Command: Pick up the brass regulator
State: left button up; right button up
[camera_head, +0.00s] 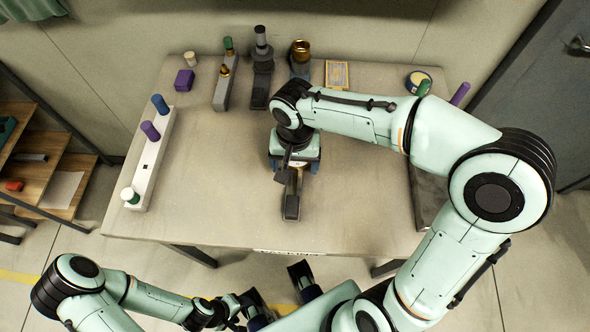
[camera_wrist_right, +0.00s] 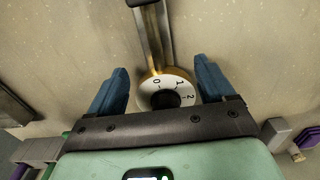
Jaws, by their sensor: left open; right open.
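The brass regulator (camera_wrist_right: 166,92) shows in the right wrist view as a white dial numbered 0, 1, 2 with a brass rim and a dark centre. A metal bar (camera_wrist_right: 155,38) extends from it. In the head view the dial is hidden under my right gripper (camera_head: 294,165), and the bar (camera_head: 292,196) sticks out toward the table's front. My right gripper, also in the wrist view (camera_wrist_right: 158,82), is open, with one blue finger on each side of the dial. I cannot tell whether they touch it. My left gripper (camera_head: 281,294) is open and empty below the table's front edge.
A white rack (camera_head: 152,165) with coloured-top pegs stands at the table's left. Along the back are a purple block (camera_head: 184,80), a grey block (camera_head: 222,92), a dark stand (camera_head: 262,75), a brass-topped cup (camera_head: 300,52) and a framed card (camera_head: 337,74).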

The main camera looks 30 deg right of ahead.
jog(key=shift+f, duration=0.85)
grip_shut()
jog(key=shift+r, duration=0.1)
